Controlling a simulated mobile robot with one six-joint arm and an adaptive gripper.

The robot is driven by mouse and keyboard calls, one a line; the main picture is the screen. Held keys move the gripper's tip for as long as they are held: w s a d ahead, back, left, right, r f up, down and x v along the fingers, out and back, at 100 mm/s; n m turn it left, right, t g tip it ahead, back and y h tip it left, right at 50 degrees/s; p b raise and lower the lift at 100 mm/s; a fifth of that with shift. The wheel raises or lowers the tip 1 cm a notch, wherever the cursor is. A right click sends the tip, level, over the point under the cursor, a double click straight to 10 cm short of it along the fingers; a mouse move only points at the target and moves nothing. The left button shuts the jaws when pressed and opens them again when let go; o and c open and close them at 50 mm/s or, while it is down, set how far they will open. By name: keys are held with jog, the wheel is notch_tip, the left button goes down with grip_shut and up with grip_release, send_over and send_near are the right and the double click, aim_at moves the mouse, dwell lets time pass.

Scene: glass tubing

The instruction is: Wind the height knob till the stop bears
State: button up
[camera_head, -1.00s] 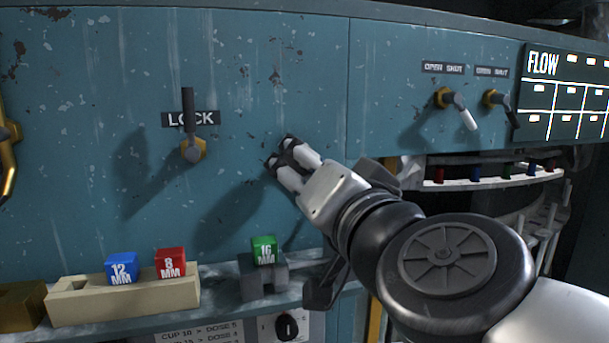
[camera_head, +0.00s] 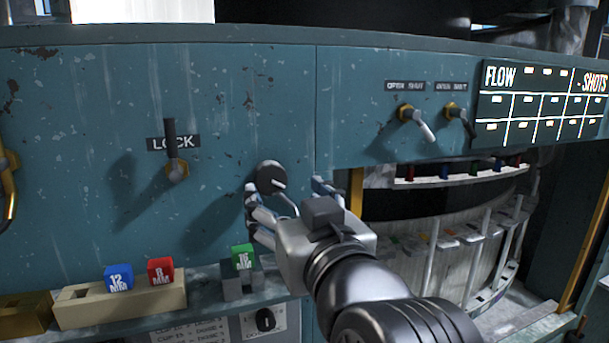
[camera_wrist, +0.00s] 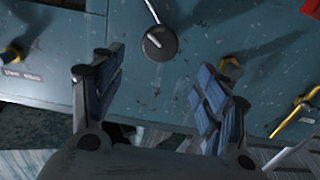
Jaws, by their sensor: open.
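A dark round knob (camera_head: 271,177) with a pale crank or pointer sits on the blue panel, just left of the panel seam. In the wrist view the knob (camera_wrist: 160,43) is ahead of the fingers, between their lines and apart from them. My gripper (camera_head: 287,196) is open and empty, with one finger to the left of the knob and the other to the right. In the wrist view my gripper (camera_wrist: 160,85) has its two fingers wide apart. No marking names the knob, and I cannot make out the stop.
A LOCK lever (camera_head: 171,150) is left of the knob. Two small levers (camera_head: 416,122) are on the right panel beside a FLOW board (camera_head: 540,103). Below are a beige block holder (camera_head: 120,304) with blue and red blocks, a green block (camera_head: 243,257) and a small dial (camera_head: 265,320).

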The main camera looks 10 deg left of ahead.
aim_at(274, 177)
jog(key=p+x, duration=0.2)
jog(key=x, duration=1)
jog(key=shift+d, duration=0.15)
jog(key=shift+c, duration=0.2)
jog(key=c, duration=1)
jog(key=shift+m+b, duration=0.3)
jog(key=shift+b, duration=0.15)
jog(key=m+b, duration=0.3)
jog(key=b, duration=0.1)
jog(key=shift+d+f+b, duration=0.1)
jog(key=shift+f+b, duration=0.1)
jog(key=shift+b, duration=0.2)
jog(key=shift+w+d+r+m+b, duration=0.1)
jog(key=shift+m+b, duration=1.8)
jog(key=shift+m, duration=0.2)
